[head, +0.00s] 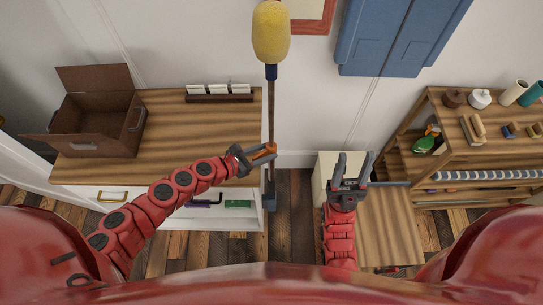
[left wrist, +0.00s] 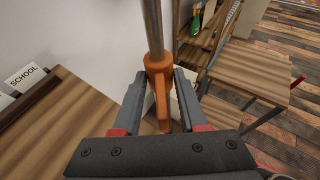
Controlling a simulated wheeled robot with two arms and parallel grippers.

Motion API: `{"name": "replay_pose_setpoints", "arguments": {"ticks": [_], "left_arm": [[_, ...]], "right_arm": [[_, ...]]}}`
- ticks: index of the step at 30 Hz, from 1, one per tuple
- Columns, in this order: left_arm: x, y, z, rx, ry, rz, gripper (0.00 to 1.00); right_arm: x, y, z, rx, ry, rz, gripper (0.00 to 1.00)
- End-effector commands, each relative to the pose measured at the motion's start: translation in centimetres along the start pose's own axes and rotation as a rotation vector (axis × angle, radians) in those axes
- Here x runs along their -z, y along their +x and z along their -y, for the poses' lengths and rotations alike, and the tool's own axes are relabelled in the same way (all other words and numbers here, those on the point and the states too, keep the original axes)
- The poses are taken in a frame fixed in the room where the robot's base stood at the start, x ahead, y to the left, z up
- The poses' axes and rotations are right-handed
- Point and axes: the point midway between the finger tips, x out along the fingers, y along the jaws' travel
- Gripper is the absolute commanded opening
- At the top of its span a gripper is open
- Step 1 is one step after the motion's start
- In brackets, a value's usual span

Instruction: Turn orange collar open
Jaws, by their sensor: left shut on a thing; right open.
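The orange collar (head: 262,151) sits on a thin upright pole (head: 271,110) in the head view. A yellow duster head (head: 271,32) tops the pole. In the left wrist view the collar (left wrist: 158,85) shows its ring around the grey pole (left wrist: 152,25) and a lever part reaching down between my fingers. My left gripper (head: 255,155) is shut on the collar, a finger on each side of it in the left wrist view (left wrist: 160,100). My right gripper (head: 353,168) is open and empty, to the right of the pole, fingers pointing up the picture.
A wooden cabinet top (head: 190,115) at left bears an open brown box (head: 98,135) and a card rack (head: 219,98). A wooden shelf (head: 480,150) stands at right, a small table (head: 375,225) below it. Blue panels (head: 395,35) hang on the wall.

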Motion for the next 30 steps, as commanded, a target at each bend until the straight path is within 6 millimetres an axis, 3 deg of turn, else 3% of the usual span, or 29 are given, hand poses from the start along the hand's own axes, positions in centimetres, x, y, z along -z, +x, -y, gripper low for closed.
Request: {"name": "replay_pose_setpoints", "arguments": {"ticks": [15, 30], "left_arm": [[0.1, 0.2, -0.5, 0.141, 0.06, 0.003, 0.2], [0.0, 0.1, -0.5, 0.176, 0.074, 0.001, 0.2]], "right_arm": [[-0.4, -2.2, 0.1, 0.0, 0.0, 0.0, 0.5], [-0.4, -2.6, 0.1, 0.0, 0.0, 0.0, 0.5]]}}
